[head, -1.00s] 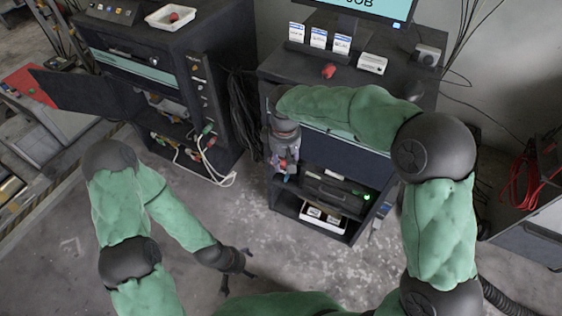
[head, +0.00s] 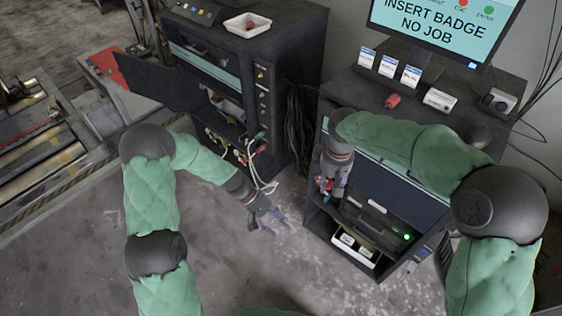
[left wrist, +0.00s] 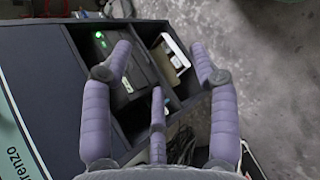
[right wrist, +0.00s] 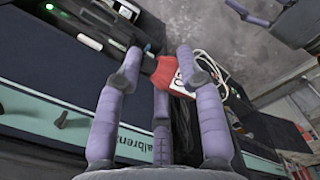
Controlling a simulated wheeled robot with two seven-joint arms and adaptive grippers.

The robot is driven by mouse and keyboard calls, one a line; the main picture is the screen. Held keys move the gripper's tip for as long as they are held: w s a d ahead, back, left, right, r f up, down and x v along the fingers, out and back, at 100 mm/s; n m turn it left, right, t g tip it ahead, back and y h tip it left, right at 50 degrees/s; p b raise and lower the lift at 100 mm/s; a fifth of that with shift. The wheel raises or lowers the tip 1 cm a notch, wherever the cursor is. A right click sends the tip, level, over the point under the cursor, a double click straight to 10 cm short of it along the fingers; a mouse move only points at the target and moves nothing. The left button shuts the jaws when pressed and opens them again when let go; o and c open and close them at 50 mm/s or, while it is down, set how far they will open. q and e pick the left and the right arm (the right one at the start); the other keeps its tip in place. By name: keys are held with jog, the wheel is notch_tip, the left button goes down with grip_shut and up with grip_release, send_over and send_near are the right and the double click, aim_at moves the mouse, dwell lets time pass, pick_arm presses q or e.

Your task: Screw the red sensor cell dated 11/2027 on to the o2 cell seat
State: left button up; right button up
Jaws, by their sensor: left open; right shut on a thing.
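My right gripper (head: 326,187) is shut on a red cell (right wrist: 161,78), which shows between its fingers in the right wrist view; a white label faces right, but I cannot read a date. In the head view the gripper hangs at the left front edge of the right cabinet, beside its open shelf. My left gripper (head: 268,218) is open and empty, left of that cabinet. In the left wrist view its spread fingers (left wrist: 160,75) are in front of the shelf holding a black case (left wrist: 122,72) with a green light. I cannot make out the o2 cell seat.
A red item (head: 393,101) lies on the right cabinet top near several cards. A white tray (head: 262,31) with a red item sits on the left cabinet. A white box (head: 352,256) is on the low shelf. Cables (head: 262,180) hang from the left cabinet. The floor between is clear.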

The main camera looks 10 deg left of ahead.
pick_arm(q)
jog(key=w+r+h, duration=0.3)
jog(key=w+r, duration=0.3)
jog(key=r, duration=0.4)
jog(key=h, duration=0.3)
send_near(318, 180)
jog(key=shift+m, duration=0.3)
jog(key=x, duration=0.6)
jog(key=w+f+x, duration=0.1)
jog(key=x, duration=0.3)
jog(key=shift+f, duration=0.1)
jog(key=c, duration=1.2)
jog(key=shift+s, duration=0.1)
pick_arm(e)
jog(key=o, duration=1.2)
jog(key=shift+r, duration=0.1)
jog(key=shift+o, duration=0.2)
